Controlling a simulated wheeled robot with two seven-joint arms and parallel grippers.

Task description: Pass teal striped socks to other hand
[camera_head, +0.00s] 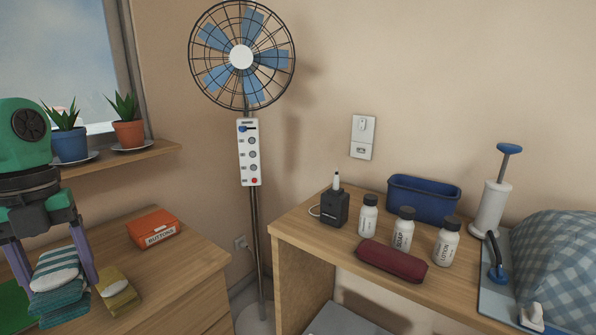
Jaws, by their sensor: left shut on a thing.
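The teal striped socks (57,262), with white bands, are a folded bundle at the lower left, over the wooden dresser top. My left gripper (56,282) comes in from the left with a green and black body and points down. Its two purple fingers are on either side of the socks, and it is shut on them. More folded teal cloth (60,308) shows right below; I cannot tell whether it is part of the same bundle. My right gripper is not in view.
A mustard folded piece (119,291) lies close right of the socks. An orange buttons box (153,228) stands behind on the dresser (185,275). A fan (241,57) stands between the dresser and a desk (300,230) with bottles and a red case (391,261).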

